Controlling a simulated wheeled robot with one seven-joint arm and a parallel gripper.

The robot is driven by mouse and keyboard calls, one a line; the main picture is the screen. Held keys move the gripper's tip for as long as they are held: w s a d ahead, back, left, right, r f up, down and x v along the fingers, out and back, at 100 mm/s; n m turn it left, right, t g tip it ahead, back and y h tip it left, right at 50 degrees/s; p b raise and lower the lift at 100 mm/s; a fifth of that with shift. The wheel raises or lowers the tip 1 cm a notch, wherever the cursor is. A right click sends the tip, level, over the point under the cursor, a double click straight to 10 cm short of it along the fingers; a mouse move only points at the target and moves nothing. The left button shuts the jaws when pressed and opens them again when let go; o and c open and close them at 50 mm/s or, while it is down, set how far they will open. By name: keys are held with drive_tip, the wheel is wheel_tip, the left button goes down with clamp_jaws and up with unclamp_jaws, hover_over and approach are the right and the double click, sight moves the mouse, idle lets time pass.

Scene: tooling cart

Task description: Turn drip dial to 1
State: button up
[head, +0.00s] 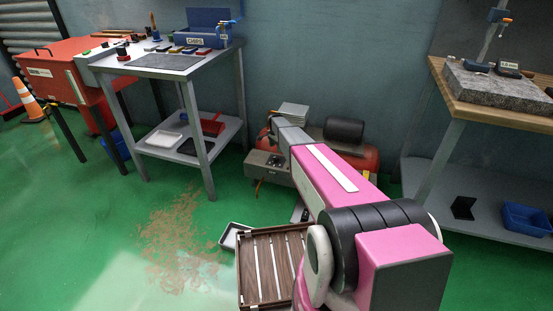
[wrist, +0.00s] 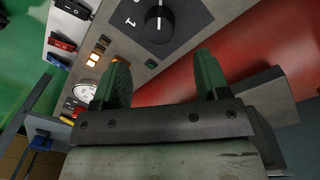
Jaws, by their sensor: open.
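The dial is a black round knob (wrist: 158,25) on a dark square plate at the top of the wrist view. A white mark shows on the knob, and a white numeral 1 is printed to its left; other markings are cut off by the frame's edge. My gripper (wrist: 162,62) is open and empty. Its two green-faced fingers stand apart just below the knob in the picture, and I see no contact. In the head view the grey control panel (head: 262,167) sits low by the wall; my arm hides the gripper there.
Beside the dial the panel has lit amber buttons (wrist: 92,59), rocker switches (wrist: 61,44) and a round gauge (wrist: 83,92). A red tank surface (wrist: 160,95) lies behind the fingers. A wooden crate (head: 241,270) stands on the floor; a workbench (head: 209,150) stands to the left.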

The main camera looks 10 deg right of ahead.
sight(276, 156)
wheel_tip(276, 156, down, 8)
drive_tip(key=shift+s+d+f, duration=0.1)
drive_tip(key=shift+s+f, duration=0.05)
drive_tip(key=c, duration=0.9)
